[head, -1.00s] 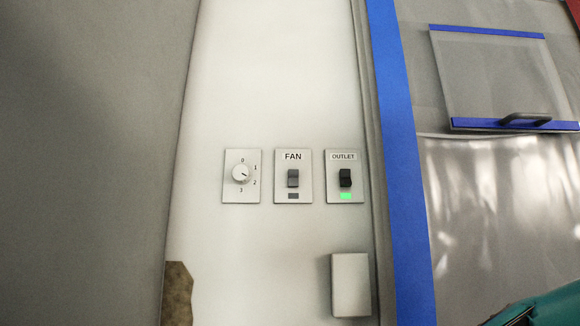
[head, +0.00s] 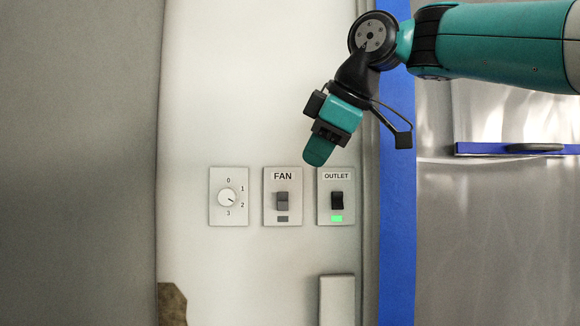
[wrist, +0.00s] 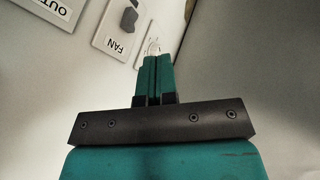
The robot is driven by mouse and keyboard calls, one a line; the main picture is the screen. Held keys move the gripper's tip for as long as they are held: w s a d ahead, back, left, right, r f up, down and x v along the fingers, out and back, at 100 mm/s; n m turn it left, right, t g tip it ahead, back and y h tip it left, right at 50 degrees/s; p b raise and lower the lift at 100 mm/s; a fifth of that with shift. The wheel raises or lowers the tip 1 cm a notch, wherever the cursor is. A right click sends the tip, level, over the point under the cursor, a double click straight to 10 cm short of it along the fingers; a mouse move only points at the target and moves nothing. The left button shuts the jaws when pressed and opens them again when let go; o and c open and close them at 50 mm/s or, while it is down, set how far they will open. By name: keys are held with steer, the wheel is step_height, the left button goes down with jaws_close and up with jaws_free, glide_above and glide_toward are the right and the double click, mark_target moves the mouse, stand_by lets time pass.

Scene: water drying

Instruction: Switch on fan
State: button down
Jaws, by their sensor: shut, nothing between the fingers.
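My gripper (head: 317,152) is shut and empty. It hangs in front of the wall, above and slightly right of the fan plate, with its fingertips pointing down and to the left. In the wrist view the two teal fingers (wrist: 157,75) are together, and the fan plate lies beyond them to the left. The fingers appear apart from the switch.
A rotary dial (head: 228,197) numbered 0 to 3 is left of the fan plate. An outlet switch (head: 337,200) with a lit green indicator is close on its right. A white box (head: 337,300) sits below. A blue strip (head: 397,230) borders the wall panel at right.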

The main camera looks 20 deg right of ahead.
mark_target(290, 192)
stand_by(0.3)
steer(key=w+f, duration=0.2)
steer(key=w+a+f+p, duration=0.1)
steer(key=w+f, duration=0.1)
steer(key=w, duration=0.1)
steer(key=w+f, duration=0.2)
steer(key=w, duration=0.1)
steer(key=shift+w+a+f, duration=0.2)
steer(key=shift+a+f, duration=0.05)
steer(key=shift+f, duration=0.1)
steer(key=shift+w+d+f+p, duration=0.1)
steer(key=shift+w+d+p, duration=0.1)
steer(key=shift+w+p, duration=0.4)
steer(key=shift+w, duration=0.1)
